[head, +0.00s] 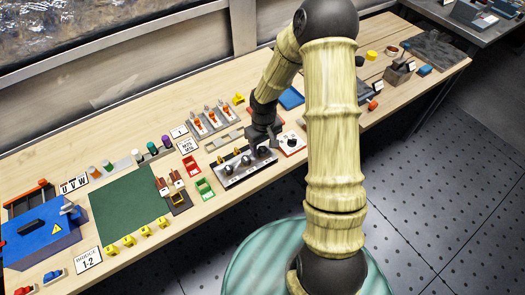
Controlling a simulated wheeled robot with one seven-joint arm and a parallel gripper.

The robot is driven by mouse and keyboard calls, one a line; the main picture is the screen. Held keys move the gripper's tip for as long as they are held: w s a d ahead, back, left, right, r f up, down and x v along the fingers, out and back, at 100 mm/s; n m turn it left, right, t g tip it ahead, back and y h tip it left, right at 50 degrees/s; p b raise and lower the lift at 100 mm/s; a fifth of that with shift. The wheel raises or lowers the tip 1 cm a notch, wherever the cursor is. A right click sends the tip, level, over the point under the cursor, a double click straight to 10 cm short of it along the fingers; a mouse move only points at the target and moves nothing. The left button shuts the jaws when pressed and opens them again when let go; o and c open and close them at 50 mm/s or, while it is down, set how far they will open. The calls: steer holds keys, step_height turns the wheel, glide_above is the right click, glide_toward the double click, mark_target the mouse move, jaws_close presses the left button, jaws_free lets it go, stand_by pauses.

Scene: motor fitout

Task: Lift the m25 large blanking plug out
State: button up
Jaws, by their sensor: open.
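A silver and black block (231,178) lies near the front edge of the bench. Several dark round plugs or holes and small brass-coloured parts show along its top. Which of these is the M25 large blanking plug, I cannot tell at this size. My gripper (262,150) is open and points down over the right end of the block, close to a dark round part there. Whether the fingers touch that part, I cannot tell. The gripper and arm hide some of the block's right end.
An "M20 M25" card (186,146) stands behind the block. A green tray (205,188) and a red tray (191,166) are to the left. A rack with orange-topped parts (212,123) stands behind.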

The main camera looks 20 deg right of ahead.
mark_target(263, 151)
steer(key=shift+f, duration=0.95)
steer(key=c, duration=1)
steer(key=shift+c, duration=0.2)
steer(key=shift+r, duration=0.15)
step_height(263, 151, up, 10)
steer(key=shift+b, duration=0.35)
